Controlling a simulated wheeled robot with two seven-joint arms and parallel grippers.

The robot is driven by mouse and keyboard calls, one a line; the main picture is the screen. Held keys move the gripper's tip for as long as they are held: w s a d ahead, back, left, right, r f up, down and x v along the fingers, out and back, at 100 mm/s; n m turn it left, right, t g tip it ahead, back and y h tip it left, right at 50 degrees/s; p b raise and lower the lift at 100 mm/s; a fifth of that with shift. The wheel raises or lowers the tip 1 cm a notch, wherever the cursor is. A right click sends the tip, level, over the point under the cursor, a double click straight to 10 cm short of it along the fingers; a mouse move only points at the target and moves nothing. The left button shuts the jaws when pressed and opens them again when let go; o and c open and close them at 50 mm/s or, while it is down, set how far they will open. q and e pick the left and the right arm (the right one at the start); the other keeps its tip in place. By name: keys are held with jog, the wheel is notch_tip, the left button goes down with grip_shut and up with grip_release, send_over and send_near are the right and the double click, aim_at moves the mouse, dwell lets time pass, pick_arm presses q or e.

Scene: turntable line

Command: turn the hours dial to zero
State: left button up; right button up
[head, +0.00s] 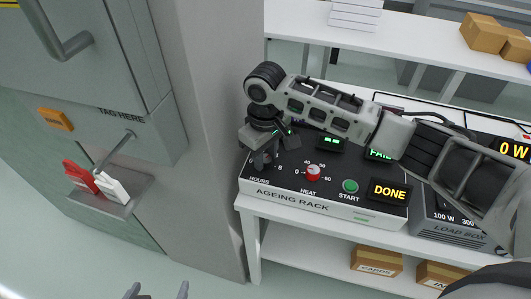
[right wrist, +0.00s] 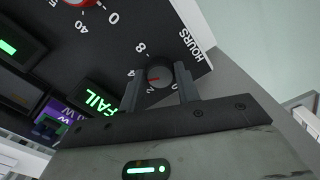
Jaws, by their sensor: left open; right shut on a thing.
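The hours dial (right wrist: 159,71) is a dark round knob with a red pointer mark on the ageing rack's black panel. My right gripper (right wrist: 158,84) is shut on the dial, one finger on each side. In the head view the right gripper (head: 263,160) comes down over the dial and mostly hides it. My left gripper (head: 156,291) is open and empty at the bottom edge, away from the rack.
The ageing rack (head: 300,205) also has a red heat dial (head: 313,173), a green start button (head: 350,186) and a DONE display (head: 389,191). A FAIL display (right wrist: 100,99) is lit. A load box (head: 455,232) stands at right. A grey pillar (head: 215,130) is close at left.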

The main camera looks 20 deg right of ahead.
jog(key=n, duration=0.6)
jog(key=shift+r+n, duration=0.1)
jog(key=shift+n, duration=0.3)
jog(key=n, duration=0.3)
jog(key=shift+n, duration=0.4)
jog(key=n, duration=0.3)
jog(key=shift+n, duration=0.3)
jog(key=n, duration=0.4)
jog(key=shift+n, duration=2.5)
jog(key=o, duration=1)
